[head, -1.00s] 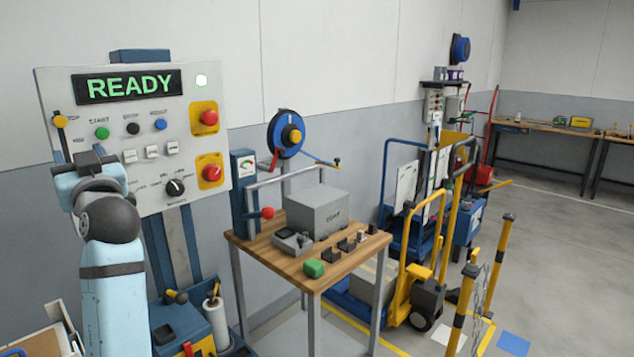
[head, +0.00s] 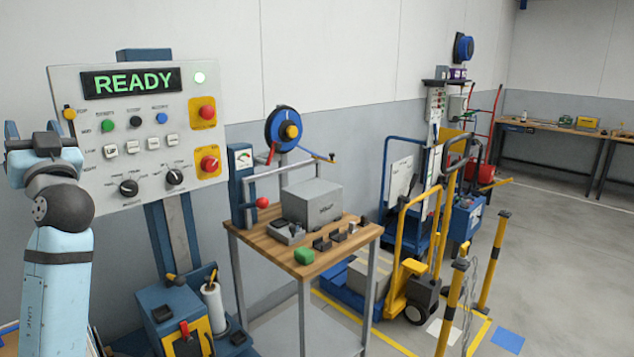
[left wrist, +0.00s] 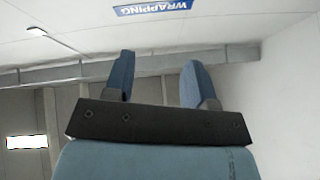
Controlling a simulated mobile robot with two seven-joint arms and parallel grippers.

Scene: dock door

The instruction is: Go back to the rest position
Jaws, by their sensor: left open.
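My left gripper (head: 32,138) is at the left edge of the head view, raised in front of the left part of the control panel (head: 205,142). In the left wrist view its two blue fingers (left wrist: 158,82) stand apart with nothing between them. Behind them are the ceiling, a beam and a blue WRAPPING sign (left wrist: 153,7). My right gripper is not in view.
A yellow-handled pallet truck (head: 411,270) and yellow posts (head: 494,260) are farther right. Open floor lies at the far right.

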